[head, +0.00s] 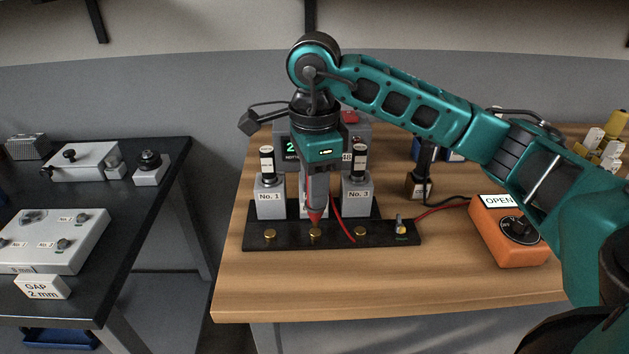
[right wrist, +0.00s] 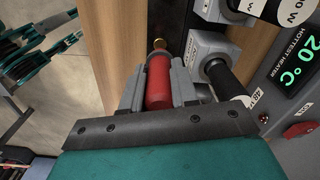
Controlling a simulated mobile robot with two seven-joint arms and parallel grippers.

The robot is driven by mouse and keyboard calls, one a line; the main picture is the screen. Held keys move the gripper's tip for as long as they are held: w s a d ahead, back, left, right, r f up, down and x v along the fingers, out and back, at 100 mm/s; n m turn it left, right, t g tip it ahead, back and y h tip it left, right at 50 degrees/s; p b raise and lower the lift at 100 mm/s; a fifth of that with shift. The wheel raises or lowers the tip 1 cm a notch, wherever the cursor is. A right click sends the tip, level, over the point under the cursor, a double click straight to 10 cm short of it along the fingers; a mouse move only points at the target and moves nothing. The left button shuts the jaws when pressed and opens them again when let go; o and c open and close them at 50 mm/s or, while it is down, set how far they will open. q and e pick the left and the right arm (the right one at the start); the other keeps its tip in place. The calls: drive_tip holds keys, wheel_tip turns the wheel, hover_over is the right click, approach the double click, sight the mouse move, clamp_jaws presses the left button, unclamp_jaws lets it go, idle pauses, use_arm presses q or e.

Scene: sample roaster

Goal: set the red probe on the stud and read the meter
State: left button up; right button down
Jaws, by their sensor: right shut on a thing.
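The red probe (head: 314,205) is held tip down in my right gripper (head: 316,190), above the middle brass stud (head: 315,233) on the black strip (head: 290,243). I cannot tell whether tip and stud touch. The orange meter (head: 508,240) at the right has a dial and its display reads OPEN. My left gripper is not in view.
Blocks No. 1 (head: 270,200) and No. 3 (head: 356,200) stand behind the strip; my gripper mostly hides the middle one. The heater display (right wrist: 296,68) reads 20 °C. A red lead (head: 341,222) hangs right of the probe. The table front (head: 400,285) is clear.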

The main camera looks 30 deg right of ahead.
drive_tip(key=shift+f, duration=0.1)
idle(1.1)
drive_tip(key=shift+f+b, duration=0.15)
drive_tip(key=shift+b, duration=0.2)
drive_tip(key=shift+f+b, duration=0.35)
drive_tip(key=shift+f, duration=0.05)
idle(0.5)
